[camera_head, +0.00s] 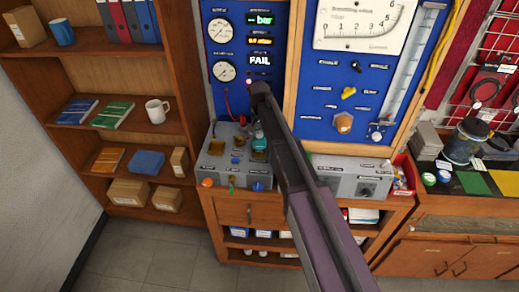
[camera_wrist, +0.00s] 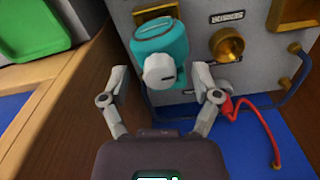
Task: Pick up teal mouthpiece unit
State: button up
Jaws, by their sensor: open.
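The teal mouthpiece unit (camera_wrist: 158,38) is in the upper middle of the wrist view, against the grey panel face, with a pale round end (camera_wrist: 161,71) toward my camera. My gripper (camera_wrist: 160,74) is open, with one finger at the unit's left and the other at its lower right. The unit lies between and just beyond the fingertips; I cannot tell whether either finger touches it. In the head view a small teal shape (camera_head: 259,144) shows on the grey bench box, beside my arm. My arm hides much of the gripper there.
In the wrist view a brass fitting (camera_wrist: 227,45) sits right of the unit, and a red cable (camera_wrist: 262,122) hangs near the right finger. A wooden side panel (camera_wrist: 70,88) is close at left. In the head view, a blue gauge panel (camera_head: 240,98) rises behind the bench box (camera_head: 215,170).

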dwell(0.6)
grip_shut()
